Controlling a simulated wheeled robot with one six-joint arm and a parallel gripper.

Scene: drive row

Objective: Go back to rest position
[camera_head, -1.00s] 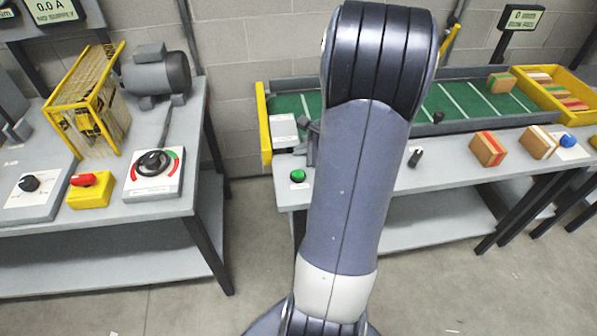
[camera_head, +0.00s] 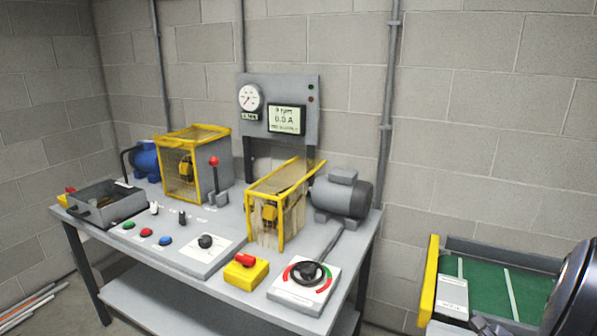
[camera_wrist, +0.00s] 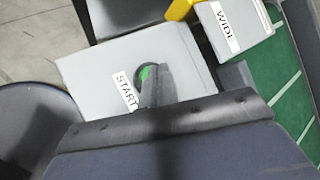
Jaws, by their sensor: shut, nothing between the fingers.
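My gripper (camera_wrist: 155,88) is in the wrist view, with its dark fingers together and nothing visible between them. In the head view my arm (camera_head: 575,300) shows only at the lower right edge.
A box marked WIDE (camera_wrist: 232,25) and the green belt (camera_wrist: 295,110) lie close by. In the head view a left bench (camera_head: 205,265) holds a yellow cage (camera_head: 281,190), a grey motor (camera_head: 342,196), a dial panel (camera_head: 304,284) and a red-topped switch (camera_head: 245,268).

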